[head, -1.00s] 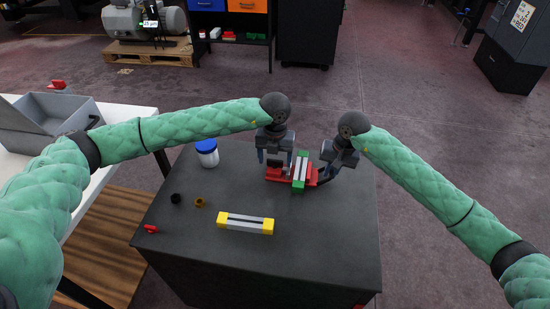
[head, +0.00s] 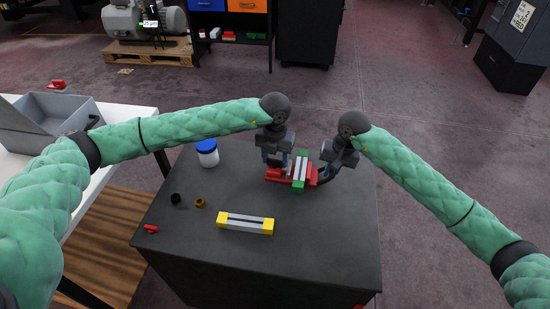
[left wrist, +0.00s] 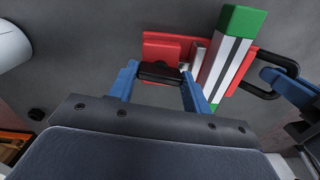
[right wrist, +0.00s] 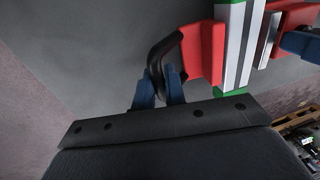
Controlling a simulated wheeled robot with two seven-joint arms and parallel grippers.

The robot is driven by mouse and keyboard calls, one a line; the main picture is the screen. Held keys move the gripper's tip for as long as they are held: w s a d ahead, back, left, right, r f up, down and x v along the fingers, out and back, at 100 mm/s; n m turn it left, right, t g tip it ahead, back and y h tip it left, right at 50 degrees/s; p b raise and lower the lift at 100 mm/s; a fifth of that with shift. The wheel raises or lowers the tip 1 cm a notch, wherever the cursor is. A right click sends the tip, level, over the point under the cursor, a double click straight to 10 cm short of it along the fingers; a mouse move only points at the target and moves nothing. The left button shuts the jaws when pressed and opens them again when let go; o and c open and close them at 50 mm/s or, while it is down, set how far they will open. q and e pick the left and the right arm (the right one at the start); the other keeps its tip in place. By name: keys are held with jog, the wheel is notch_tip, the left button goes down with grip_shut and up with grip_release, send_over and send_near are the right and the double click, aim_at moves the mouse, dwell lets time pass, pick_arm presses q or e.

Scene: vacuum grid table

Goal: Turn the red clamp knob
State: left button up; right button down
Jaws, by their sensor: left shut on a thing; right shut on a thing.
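A red clamp (head: 311,176) stands on the dark table, with a silver bar with green ends (head: 300,171) in it. In the left wrist view, a black, bar-shaped knob (left wrist: 160,72) sits at the clamp's red block (left wrist: 160,47). My left gripper (left wrist: 160,76) is shut on this knob, with one blue finger at each end. My right gripper (right wrist: 158,82) is shut on a black loop handle (right wrist: 156,52) at the clamp's other end. In the head view, my left gripper (head: 273,164) hides the knob and my right gripper (head: 325,177) partly hides the handle.
A silver bar with yellow ends (head: 245,223) lies nearer on the table. A white jar with a blue lid (head: 208,153), a black nut (head: 176,199), a brass nut (head: 200,203) and a small red part (head: 151,229) are to the left. The table's right front is clear.

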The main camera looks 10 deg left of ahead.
pick_arm(q)
jog(key=m, duration=2)
jog(key=shift+m, duration=0.3)
jog(key=m, duration=0.3)
jog(key=shift+m, duration=0.3)
jog(key=m, duration=0.4)
jog(key=shift+m, duration=1.9)
